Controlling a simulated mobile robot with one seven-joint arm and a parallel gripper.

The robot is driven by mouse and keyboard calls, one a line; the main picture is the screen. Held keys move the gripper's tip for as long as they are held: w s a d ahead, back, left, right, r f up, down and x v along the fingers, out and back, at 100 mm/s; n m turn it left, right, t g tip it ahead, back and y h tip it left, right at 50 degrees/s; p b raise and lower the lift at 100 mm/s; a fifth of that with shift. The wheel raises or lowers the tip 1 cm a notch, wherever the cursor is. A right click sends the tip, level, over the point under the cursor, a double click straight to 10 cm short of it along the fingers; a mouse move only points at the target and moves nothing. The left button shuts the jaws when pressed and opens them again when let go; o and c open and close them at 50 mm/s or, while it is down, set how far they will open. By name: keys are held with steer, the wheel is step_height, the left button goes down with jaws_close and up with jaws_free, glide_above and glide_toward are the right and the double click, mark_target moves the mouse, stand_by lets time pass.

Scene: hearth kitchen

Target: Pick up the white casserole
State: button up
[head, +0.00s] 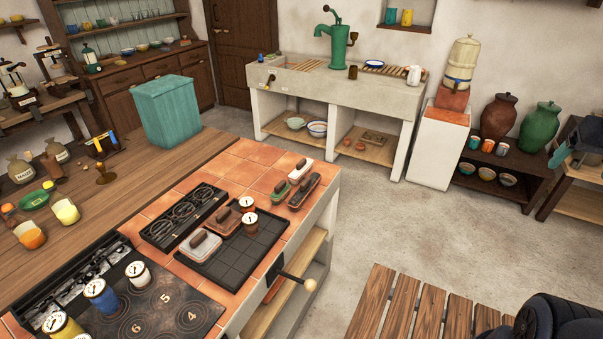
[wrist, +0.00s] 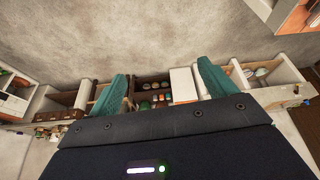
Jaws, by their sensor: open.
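No pot plainly recognisable as a casserole shows. A small white, oblong lidded dish (head: 300,171) on the terracotta-tiled counter, at its far right corner, looks most like it, but I cannot be sure. A green one (head: 281,191) and a dark grey one (head: 304,192) sit close beside it. A squarish pale piece with a brown handle (head: 199,245) sits on the dark grid plate nearer to me. My gripper (wrist: 162,88) is open and empty, its teal fingers wide apart in the wrist view. It shows partly at the right edge of the head view, far from the counter.
A dark burner rack (head: 183,217) and gauge-topped canisters (head: 249,222) stand near the dishes. A handle with a pale knob (head: 308,284) juts from the counter front. A slatted wooden surface (head: 415,305) lies at the front right. The floor (head: 400,225) between counter and sink is clear.

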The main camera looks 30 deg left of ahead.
steer(key=w+a+r+n+g, duration=0.1)
steer(key=w+a+r+n, duration=0.1)
steer(key=w+a, duration=0.55)
steer(key=w+a+r+n, duration=0.3)
steer(key=w+a, duration=0.3)
steer(key=w, duration=0.3)
steer(key=w+a+f+n+g, duration=0.15)
steer(key=w+a, duration=0.35)
steer(key=a, duration=0.5)
steer(key=w+a+f+n, duration=0.3)
steer(key=w+a, duration=0.2)
steer(key=a, duration=0.5)
steer(key=n+g, duration=0.2)
steer(key=n, duration=0.5)
glide_above(301, 161)
step_height(301, 161, down, 26)
steer(key=shift+d+f, duration=0.1)
steer(key=shift+f, duration=4.95)
steer(key=c, duration=1.7)
steer(key=shift+o, duration=0.2)
steer(key=shift+r, duration=0.15)
